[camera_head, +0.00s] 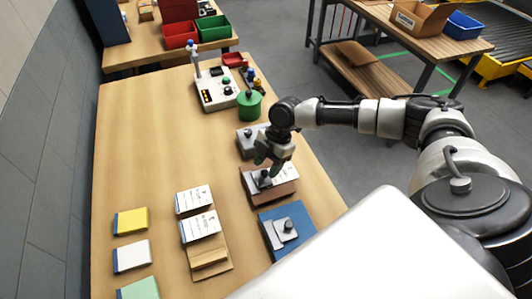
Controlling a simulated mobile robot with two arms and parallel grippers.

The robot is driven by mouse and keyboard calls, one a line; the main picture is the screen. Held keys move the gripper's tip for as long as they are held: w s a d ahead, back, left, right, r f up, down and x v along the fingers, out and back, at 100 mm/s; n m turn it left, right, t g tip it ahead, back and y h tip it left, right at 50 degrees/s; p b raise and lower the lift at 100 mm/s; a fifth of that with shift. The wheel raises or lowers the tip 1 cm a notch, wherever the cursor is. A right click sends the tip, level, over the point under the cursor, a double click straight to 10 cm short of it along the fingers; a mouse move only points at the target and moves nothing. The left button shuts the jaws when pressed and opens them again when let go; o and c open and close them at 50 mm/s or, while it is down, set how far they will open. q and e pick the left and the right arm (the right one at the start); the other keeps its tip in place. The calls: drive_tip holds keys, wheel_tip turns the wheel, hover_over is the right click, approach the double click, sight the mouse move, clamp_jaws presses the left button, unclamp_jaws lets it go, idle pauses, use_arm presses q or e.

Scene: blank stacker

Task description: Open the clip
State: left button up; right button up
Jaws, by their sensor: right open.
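My right gripper (266,165) reaches in from the right, pointing down, over a brown board (284,188) with white paper on it. A clip with a dark knob (265,178) is on this board, just under the fingertips. The gripper covers part of it, so I cannot tell whether the fingers touch the knob or how far the clip is opened. Nearer to me, a blue board (303,217) carries a grey clip (287,231) with a dark knob. My left gripper is not in view.
White paper stacks (200,226) lie left of the boards. Yellow (131,221), white (132,256) and green pads lie at the table's left edge. A control box (215,92) and a green cylinder (249,105) stand beyond. The table's left middle is clear.

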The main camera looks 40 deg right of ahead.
drive_tip(key=shift+s+a+f, duration=0.2)
drive_tip(key=shift+a+f, duration=0.05)
drive_tip(key=shift+f, duration=0.3)
